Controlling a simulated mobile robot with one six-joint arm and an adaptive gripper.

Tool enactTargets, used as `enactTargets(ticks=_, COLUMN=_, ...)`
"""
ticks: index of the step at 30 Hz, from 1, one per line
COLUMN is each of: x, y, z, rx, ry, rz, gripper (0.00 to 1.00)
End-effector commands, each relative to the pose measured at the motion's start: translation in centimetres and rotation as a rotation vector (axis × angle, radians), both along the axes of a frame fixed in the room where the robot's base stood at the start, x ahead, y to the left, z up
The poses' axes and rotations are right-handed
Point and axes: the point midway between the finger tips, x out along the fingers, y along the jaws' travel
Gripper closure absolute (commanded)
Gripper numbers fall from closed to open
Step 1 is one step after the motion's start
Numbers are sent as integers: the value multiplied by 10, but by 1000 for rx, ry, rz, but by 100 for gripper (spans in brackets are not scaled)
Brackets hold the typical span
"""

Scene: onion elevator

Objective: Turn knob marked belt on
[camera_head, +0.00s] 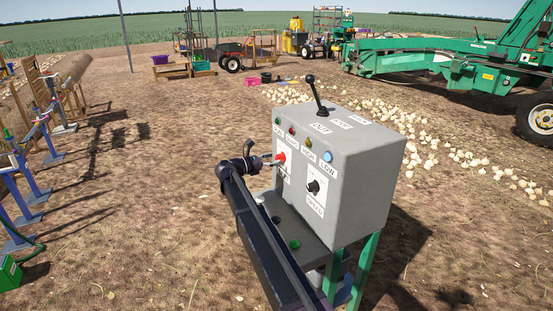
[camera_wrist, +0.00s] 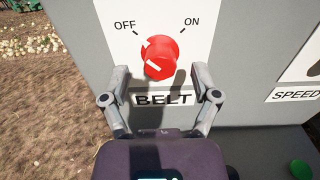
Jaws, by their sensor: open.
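The red belt knob (camera_wrist: 160,57) is on the front of the grey control box (camera_wrist: 245,60), on a white plate with OFF at upper left, ON at upper right and BELT below. Its white pointer line slants toward OFF. In the head view the red knob (camera_head: 281,157) shows at the left of the front of the box (camera_head: 355,190). My gripper (camera_wrist: 160,85) is open, with one finger on each side below the knob. The fingertips look near the plate; whether they touch the knob I cannot tell. In the head view my gripper (camera_head: 268,160) is right in front of the knob.
A black speed knob (camera_head: 314,187) is right of the belt knob, and a black lever (camera_head: 316,95) stands on top. Indicator lights, including a blue one (camera_head: 328,156), line the upper front. A green button (camera_head: 294,244) sits on the ledge below. Onions (camera_head: 430,135) lie behind.

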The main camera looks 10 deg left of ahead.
Motion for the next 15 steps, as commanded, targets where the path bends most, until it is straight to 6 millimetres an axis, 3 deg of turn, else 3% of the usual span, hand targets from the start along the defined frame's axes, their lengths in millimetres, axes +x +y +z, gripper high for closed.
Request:
enactTargets(ticks=6, x=10, y=-15, z=0, rx=0, ry=0, rz=-1, gripper=21)
enactTargets(ticks=15, x=13, y=-18, z=0, rx=0, ry=0, rz=1, gripper=21)
